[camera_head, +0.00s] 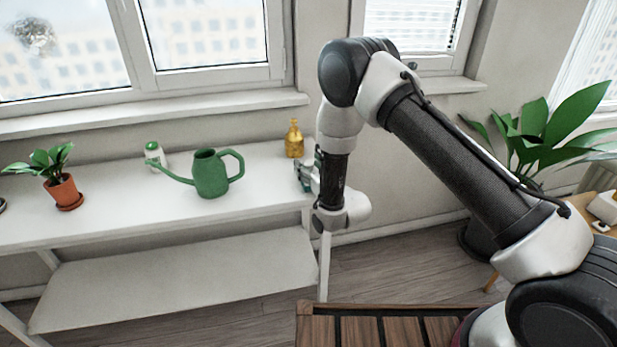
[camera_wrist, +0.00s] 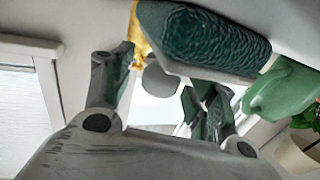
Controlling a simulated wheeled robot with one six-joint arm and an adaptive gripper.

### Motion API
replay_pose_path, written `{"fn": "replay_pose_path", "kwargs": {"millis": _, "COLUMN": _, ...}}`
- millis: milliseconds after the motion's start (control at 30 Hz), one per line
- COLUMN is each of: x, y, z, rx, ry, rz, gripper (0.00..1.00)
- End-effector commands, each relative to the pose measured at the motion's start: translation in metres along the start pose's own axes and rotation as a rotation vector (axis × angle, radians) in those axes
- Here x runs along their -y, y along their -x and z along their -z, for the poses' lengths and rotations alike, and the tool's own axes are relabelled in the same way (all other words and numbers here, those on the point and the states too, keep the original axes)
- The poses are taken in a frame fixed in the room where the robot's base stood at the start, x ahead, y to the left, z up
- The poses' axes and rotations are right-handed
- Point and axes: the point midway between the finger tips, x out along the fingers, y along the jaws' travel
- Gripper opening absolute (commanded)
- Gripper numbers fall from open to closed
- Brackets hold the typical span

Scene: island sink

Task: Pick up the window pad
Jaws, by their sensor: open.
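The window pad (camera_wrist: 205,38) shows in the wrist view at the top middle, with a dark green ribbed face and a pale grey edge. A rounded grey part (camera_wrist: 160,82), perhaps its handle, shows below it between the fingers. My gripper (camera_wrist: 158,75) is open, its two fingers spread on either side of that grey part. I cannot tell whether they touch it. In the head view my gripper (camera_head: 306,172) is at the right end of the white shelf; the arm hides much of that spot and the pad cannot be clearly made out.
The green watering can (camera_head: 211,174) stands left of my gripper on the white shelf (camera_head: 110,205). A yellow bottle (camera_head: 294,139) stands close behind the gripper. A white-green bottle (camera_head: 154,154) and potted plant (camera_head: 63,190) are further left. The lower shelf is bare.

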Motion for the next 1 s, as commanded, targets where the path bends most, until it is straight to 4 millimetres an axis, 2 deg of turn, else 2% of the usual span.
{"fn": "replay_pose_path", "kwargs": {"millis": 133, "x": 0.000, "y": 0.000, "z": 0.000, "rx": 0.000, "ry": 0.000, "rz": 0.000, "gripper": 0.58}}
{"fn": "replay_pose_path", "kwargs": {"millis": 167, "x": 0.000, "y": 0.000, "z": 0.000, "rx": 0.000, "ry": 0.000, "rz": 0.000, "gripper": 0.54}}
{"fn": "replay_pose_path", "kwargs": {"millis": 467, "x": 0.000, "y": 0.000, "z": 0.000, "rx": 0.000, "ry": 0.000, "rz": 0.000, "gripper": 0.00}}
{"fn": "replay_pose_path", "kwargs": {"millis": 767, "x": 0.000, "y": 0.000, "z": 0.004, "rx": -0.001, "ry": 0.000, "rz": 0.000, "gripper": 0.00}}
{"fn": "replay_pose_path", "kwargs": {"millis": 867, "x": 0.000, "y": 0.000, "z": 0.012, "rx": -0.002, "ry": 0.000, "rz": 0.000, "gripper": 0.00}}
{"fn": "replay_pose_path", "kwargs": {"millis": 1000, "x": 0.000, "y": 0.000, "z": 0.036, "rx": -0.004, "ry": 0.000, "rz": 0.000, "gripper": 0.00}}
